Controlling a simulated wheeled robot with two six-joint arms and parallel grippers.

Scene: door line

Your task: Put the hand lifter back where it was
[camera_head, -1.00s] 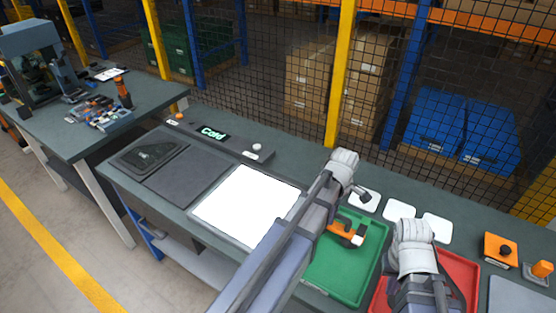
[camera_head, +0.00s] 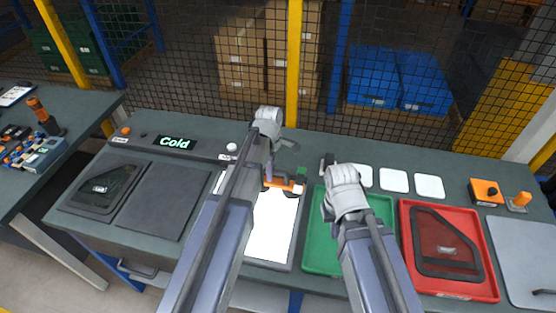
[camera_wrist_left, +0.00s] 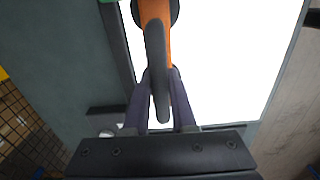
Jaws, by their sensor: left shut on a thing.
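The orange and black hand lifter (camera_head: 284,183) is over the back part of the bright white panel (camera_head: 272,225). My left gripper (camera_head: 269,174) is shut on its dark handle. In the left wrist view the lifter's orange body (camera_wrist_left: 156,12) runs up from between my fingers (camera_wrist_left: 158,98), with the white panel behind it. Whether the lifter touches the panel is unclear. My right gripper (camera_head: 328,187) is at the back of the green tray (camera_head: 318,258). Its fingers are largely hidden by its wrist, so their opening does not show.
A red tray (camera_head: 409,282) at right holds a dark door panel (camera_head: 445,240). White pads (camera_head: 394,180) lie behind the trays. A small green patch (camera_head: 302,172) is beside the lifter. A "Cold" display (camera_head: 175,143) stands at back left. The grey mat (camera_head: 163,200) is bare.

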